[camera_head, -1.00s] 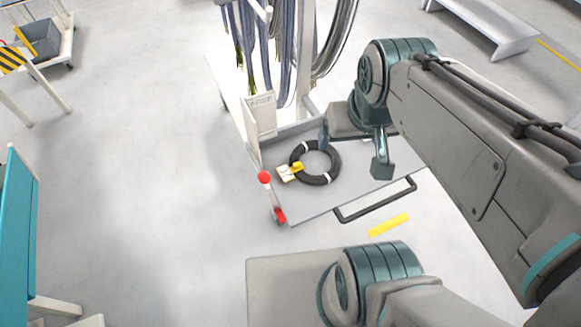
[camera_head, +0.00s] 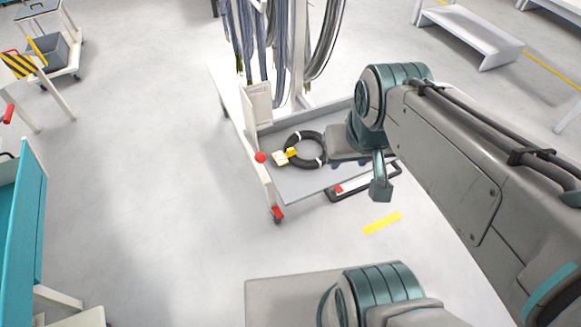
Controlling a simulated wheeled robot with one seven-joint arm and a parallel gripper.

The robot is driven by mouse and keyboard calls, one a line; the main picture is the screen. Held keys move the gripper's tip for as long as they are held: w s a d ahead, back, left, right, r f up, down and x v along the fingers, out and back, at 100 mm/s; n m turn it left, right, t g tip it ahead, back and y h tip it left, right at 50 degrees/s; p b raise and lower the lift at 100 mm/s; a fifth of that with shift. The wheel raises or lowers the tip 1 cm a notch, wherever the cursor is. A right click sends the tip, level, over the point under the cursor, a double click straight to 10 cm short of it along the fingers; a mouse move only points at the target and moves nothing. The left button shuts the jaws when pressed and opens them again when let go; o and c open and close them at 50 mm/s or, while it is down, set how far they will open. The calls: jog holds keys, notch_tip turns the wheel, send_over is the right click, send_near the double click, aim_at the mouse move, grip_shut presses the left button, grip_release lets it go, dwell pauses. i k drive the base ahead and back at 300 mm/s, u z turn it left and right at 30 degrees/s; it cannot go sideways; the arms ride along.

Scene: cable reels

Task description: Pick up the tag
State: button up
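A small cream tag (camera_head: 280,158) with a yellow part (camera_head: 291,153) lies at the left side of a black cable coil (camera_head: 318,162). The coil rests on the grey deck of a cart (camera_head: 290,186). I cannot tell how the tag is fixed to the coil. The end of my arm with my gripper (camera_head: 342,150) is just right of the coil in the picture, apart from the tag. Its fingers are not clearly visible, so whether they are open or shut does not show.
Blue-grey and dark cables (camera_head: 270,50) hang from the cart's frame above the deck. A white panel (camera_head: 258,108) stands at the deck's left. A teal cabinet (camera_head: 28,205) is at far left; open floor lies between.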

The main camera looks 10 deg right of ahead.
aim_at(281, 158)
jog(key=u, duration=0.95)
jog(key=i, duration=0.55)
jog(key=z, duration=0.95)
